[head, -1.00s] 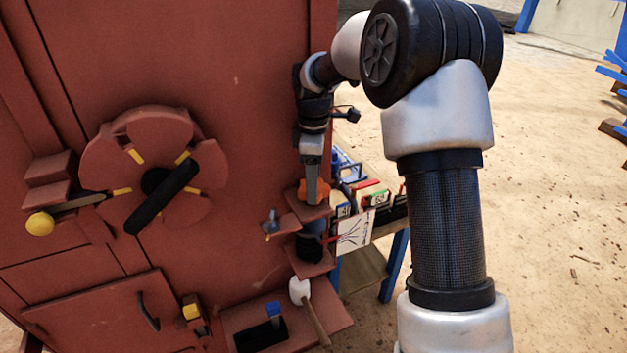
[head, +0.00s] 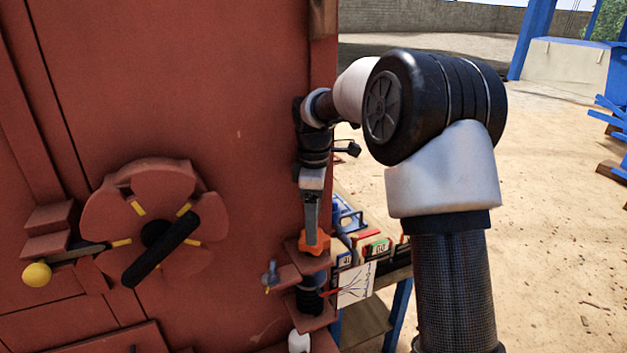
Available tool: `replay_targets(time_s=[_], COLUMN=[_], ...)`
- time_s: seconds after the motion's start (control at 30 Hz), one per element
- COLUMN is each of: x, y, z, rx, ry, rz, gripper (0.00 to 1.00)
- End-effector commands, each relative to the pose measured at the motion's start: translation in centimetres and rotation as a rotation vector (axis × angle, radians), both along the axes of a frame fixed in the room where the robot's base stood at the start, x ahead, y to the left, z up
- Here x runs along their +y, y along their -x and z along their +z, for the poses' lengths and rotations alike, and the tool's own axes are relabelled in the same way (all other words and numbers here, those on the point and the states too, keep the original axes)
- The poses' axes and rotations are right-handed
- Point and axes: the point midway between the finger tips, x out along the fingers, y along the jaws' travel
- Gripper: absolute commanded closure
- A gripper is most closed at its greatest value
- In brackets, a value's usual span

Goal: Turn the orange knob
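The orange knob (head: 316,247) sits on a small red shelf at the right edge of the red machine. It is a lobed knob in the head view. My gripper (head: 312,229) points straight down right at the knob, and its grey finger overlaps the knob's top and hides part of it. I see the gripper edge-on, so the gap between its fingers does not show. I cannot tell whether it grips the knob.
Left of the knob are a large red wheel with a black handle (head: 160,247) and a lever with a yellow ball (head: 37,274). A small blue-grey handle (head: 270,273) is close beside the knob's shelf. A cluttered table (head: 365,325) stands behind, right of the machine.

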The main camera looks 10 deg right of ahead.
Motion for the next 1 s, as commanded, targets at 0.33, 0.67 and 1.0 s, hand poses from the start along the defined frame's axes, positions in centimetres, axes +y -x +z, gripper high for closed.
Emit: replay_targets(time_s=[0.33,0.67,1.0], x=[0.1,0.1,0.1], y=[-0.1,0.0,0.0], z=[8.8,13.0,13.2], rx=[-0.004,-0.001,0.000], ry=[-0.001,-0.002,-0.001], rz=[0.001,0.001,0.001], gripper=[0.26,0.26,0.26])
